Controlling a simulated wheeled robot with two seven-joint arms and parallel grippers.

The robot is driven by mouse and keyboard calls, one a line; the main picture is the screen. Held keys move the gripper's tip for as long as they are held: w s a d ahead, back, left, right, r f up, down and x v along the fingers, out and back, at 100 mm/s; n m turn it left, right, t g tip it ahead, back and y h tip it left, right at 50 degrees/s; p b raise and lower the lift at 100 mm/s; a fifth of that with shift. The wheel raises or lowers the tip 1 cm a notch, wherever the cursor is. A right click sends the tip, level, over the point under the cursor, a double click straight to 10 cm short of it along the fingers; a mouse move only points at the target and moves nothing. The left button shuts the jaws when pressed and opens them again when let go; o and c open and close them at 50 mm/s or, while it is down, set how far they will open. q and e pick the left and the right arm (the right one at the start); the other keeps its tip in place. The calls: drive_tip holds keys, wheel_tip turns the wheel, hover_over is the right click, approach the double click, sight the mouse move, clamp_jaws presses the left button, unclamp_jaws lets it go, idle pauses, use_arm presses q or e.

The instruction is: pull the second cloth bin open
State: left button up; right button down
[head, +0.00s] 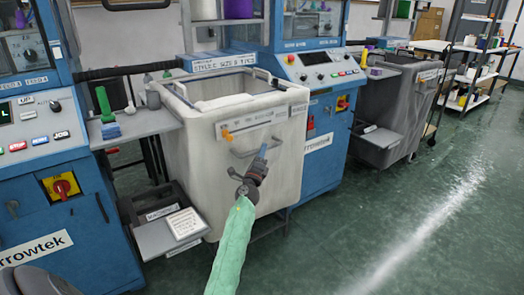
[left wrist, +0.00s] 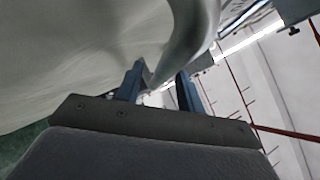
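A large cream cloth bin (head: 190,150) stands between two blue machines, with a pale label strip and an orange piece on its front. Its curved handle (head: 236,153) juts from the front, and it shows large in the left wrist view (left wrist: 196,30). My left gripper (head: 262,155) is right at the handle's right part. In the left wrist view its two fingers (left wrist: 160,88) are apart, with the handle's curve at or just ahead of the gap. I cannot tell whether they touch it. A second, grey bin (head: 400,105) stands further right. My right gripper is not in view.
Blue machines (head: 315,165) flank the cream bin closely. A small grey shelf (head: 140,127) with a green spool (head: 104,103) is at its left, and a low tray (head: 165,235) below that. The green floor (head: 400,230) in front and to the right is clear.

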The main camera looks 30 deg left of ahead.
use_arm(q)
drive_tip(key=shift+w+a+r, duration=0.2)
drive_tip(key=shift+w+r, duration=0.05)
drive_tip(key=shift+w, duration=0.3)
clamp_jaws()
